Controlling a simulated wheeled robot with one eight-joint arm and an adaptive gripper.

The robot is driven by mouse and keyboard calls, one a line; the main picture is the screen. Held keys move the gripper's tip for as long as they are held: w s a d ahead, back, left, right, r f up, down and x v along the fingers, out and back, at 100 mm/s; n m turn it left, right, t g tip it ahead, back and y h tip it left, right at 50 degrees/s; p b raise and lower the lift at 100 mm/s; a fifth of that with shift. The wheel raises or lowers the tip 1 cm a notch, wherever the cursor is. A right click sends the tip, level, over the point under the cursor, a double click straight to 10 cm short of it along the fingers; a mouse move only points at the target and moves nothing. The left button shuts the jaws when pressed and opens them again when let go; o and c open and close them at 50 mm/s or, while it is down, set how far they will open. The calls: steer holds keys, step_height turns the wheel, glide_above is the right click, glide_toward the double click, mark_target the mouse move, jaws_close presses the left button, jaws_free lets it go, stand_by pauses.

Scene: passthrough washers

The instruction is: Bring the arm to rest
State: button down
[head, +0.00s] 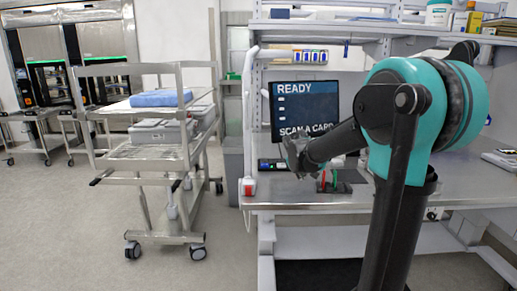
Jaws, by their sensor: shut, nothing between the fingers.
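My arm rises at the right of the head view and bends over the steel workbench (300,192). My gripper (291,150) is at the left end of the arm, in front of the lower left part of a dark monitor. The gripper is small and dark here, with its fingers shut and nothing held. It appears to hang above the bench's left part, apart from the surface.
The monitor (305,103) reads "READY" and "SCAN A CARD". A small device (272,164) and red and green items (334,181) are on the bench. A metal cart (150,157) with trays and a blue bundle (160,98) stands left. Floor at front left is clear.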

steer(key=s+f+m+g+y, duration=0.1)
steer(key=s+f, duration=0.4)
steer(key=s, duration=0.6)
steer(key=s+d+f+m+g, duration=0.1)
steer(key=s+f, duration=0.5)
steer(key=s, duration=0.5)
steer(key=s+d+f+m+g+y, duration=0.1)
steer(key=s+f, duration=0.4)
steer(key=s, duration=0.6)
steer(key=shift+s+f+m+g+y, duration=0.15)
steer(key=shift+f+m+g+y, duration=0.2)
steer(key=shift+m, duration=0.25)
